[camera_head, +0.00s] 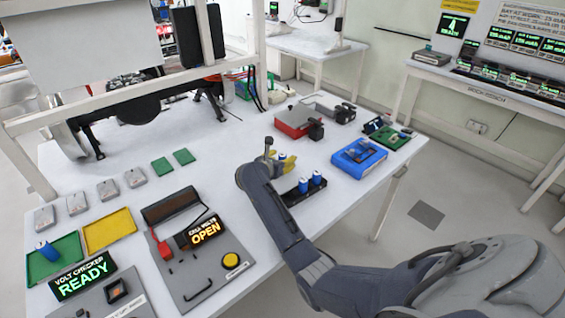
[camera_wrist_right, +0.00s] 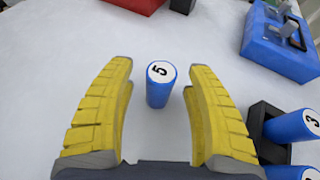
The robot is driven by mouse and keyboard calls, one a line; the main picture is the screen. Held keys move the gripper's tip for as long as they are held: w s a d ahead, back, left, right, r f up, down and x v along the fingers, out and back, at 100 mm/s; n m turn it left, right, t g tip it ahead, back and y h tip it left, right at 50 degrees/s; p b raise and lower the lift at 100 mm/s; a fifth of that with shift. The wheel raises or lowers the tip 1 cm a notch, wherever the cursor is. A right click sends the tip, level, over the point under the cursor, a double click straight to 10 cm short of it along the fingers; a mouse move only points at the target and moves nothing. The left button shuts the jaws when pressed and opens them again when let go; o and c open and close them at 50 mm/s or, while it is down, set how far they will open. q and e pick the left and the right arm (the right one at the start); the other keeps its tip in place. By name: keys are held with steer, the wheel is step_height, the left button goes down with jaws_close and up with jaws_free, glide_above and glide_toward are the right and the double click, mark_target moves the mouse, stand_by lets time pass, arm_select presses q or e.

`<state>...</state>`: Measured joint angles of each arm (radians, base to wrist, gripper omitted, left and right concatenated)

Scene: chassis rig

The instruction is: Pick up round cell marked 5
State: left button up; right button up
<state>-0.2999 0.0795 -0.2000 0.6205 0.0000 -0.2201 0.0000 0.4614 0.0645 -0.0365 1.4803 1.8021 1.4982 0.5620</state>
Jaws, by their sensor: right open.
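The round cell marked 5 (camera_wrist_right: 160,90) is a blue cylinder with a white top. It stands upright on the white table, in the wrist view between the yellow fingers of my right gripper (camera_wrist_right: 161,100), with a gap on both sides. In the head view the right gripper (camera_head: 287,164) points down at the table, and its wrist and fingers largely hide that cell. The right gripper is open and holds nothing. My left gripper is not in view.
A black holder (camera_head: 292,198) with blue cells, one marked 3 (camera_wrist_right: 294,126), stands close right of the gripper. A blue case (camera_head: 358,158) and a red box (camera_head: 293,121) lie farther off. Another blue cell (camera_head: 46,251) sits in the green tray (camera_head: 68,268) at left.

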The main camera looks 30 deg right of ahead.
steer(key=shift+w+d+f, duration=0.1)
steer(key=shift+w+d, duration=0.05)
steer(key=shift+d, duration=0.05)
jaws_close()
stand_by(0.4)
